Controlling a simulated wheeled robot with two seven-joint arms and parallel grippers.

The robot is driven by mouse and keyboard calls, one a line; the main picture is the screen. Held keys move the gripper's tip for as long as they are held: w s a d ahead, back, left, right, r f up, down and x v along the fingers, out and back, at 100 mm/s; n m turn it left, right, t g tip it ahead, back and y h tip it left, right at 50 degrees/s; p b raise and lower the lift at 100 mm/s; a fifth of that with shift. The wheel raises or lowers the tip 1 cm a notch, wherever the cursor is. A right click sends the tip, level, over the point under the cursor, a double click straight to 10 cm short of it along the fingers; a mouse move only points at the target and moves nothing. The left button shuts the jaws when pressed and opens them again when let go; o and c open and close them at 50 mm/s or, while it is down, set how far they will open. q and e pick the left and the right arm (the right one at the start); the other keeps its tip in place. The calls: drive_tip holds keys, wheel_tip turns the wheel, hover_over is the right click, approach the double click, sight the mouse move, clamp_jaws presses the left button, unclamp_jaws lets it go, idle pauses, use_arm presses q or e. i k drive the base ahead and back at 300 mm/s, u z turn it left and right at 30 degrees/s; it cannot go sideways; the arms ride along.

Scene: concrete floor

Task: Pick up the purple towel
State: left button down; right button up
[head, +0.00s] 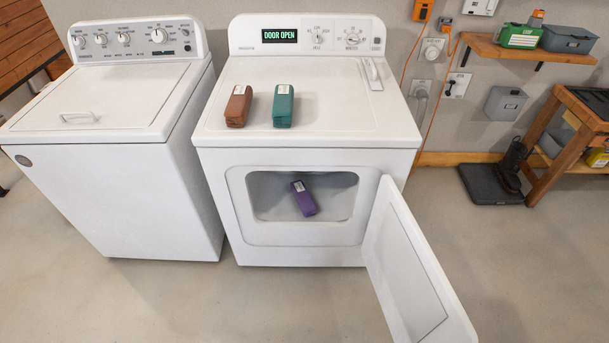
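The purple towel (304,200) is a small folded block with a white label at its upper end. It lies tilted inside the open drum of the dryer (216,200). The dryer door (413,270) is swung open to the right and stands out toward me. The dryer's panel reads "DOOR OPEN". A brown towel (238,107) and a teal towel (284,106) lie side by side on the dryer's top. Neither of my grippers shows in the head view.
A white washer (110,150) with its lid shut stands left of the dryer. A wooden shelf (520,50) and a wooden workbench (570,130) are at the right. The concrete floor (300,305) in front of the dryer is clear, apart from the open door.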

sight(307, 207)
drive_tip(key=i, duration=1.15)
drive_tip(key=u, duration=1.1)
